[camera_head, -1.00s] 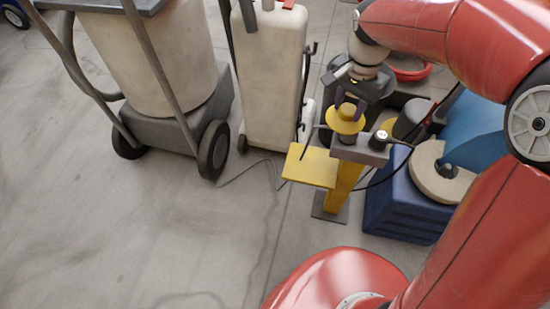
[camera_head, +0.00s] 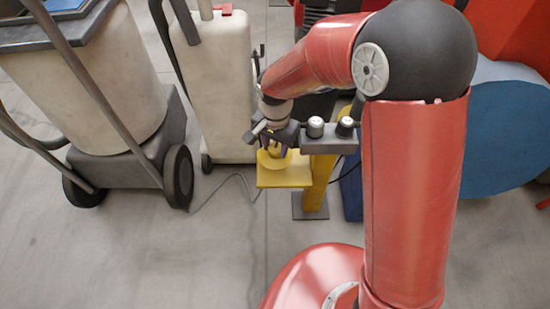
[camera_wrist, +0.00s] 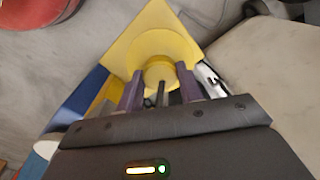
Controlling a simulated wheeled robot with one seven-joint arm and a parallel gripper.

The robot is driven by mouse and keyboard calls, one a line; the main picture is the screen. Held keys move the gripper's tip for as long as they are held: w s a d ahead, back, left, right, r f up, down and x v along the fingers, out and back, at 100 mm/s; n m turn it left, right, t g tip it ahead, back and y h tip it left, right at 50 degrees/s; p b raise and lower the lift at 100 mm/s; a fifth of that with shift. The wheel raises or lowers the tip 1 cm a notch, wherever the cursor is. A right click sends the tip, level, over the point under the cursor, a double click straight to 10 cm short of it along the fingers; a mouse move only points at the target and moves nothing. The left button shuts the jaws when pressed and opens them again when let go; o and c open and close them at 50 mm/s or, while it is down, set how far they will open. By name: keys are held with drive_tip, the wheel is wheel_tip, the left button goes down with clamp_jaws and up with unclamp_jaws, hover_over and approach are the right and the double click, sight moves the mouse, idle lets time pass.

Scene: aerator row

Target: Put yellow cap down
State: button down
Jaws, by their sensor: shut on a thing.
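The yellow cap (camera_head: 272,160) is a round disc with a knob on top. My gripper (camera_head: 276,144) is shut on it from above. The cap is over the flat yellow plate (camera_head: 294,180) on the yellow stand. I cannot tell whether its underside touches the plate. In the wrist view, the two purple fingers (camera_wrist: 161,84) are on either side of the cap's knob, and the cap's wide flange (camera_wrist: 155,42) hides the middle of the plate (camera_wrist: 118,47).
A grey bracket (camera_head: 335,145) with round knobs is just right of the cap. The yellow post (camera_head: 320,180) is below it. A pale wheeled tank (camera_head: 222,100) stands behind left, and a larger wheeled barrel cart (camera_head: 110,95) further left. Open floor lies in front.

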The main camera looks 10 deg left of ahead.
sight(275, 158)
drive_tip(key=shift+f+b, duration=0.4)
drive_tip(key=shift+f, duration=2.25)
drive_tip(key=shift+f, duration=0.2)
drive_tip(key=c, duration=0.9)
unclamp_jaws()
drive_tip(key=shift+r, duration=0.15)
wheel_tip(275, 158, up, 12)
drive_tip(key=shift+r+p, duration=0.1)
drive_tip(key=shift+p, duration=0.9)
drive_tip(key=shift+s, duration=0.1)
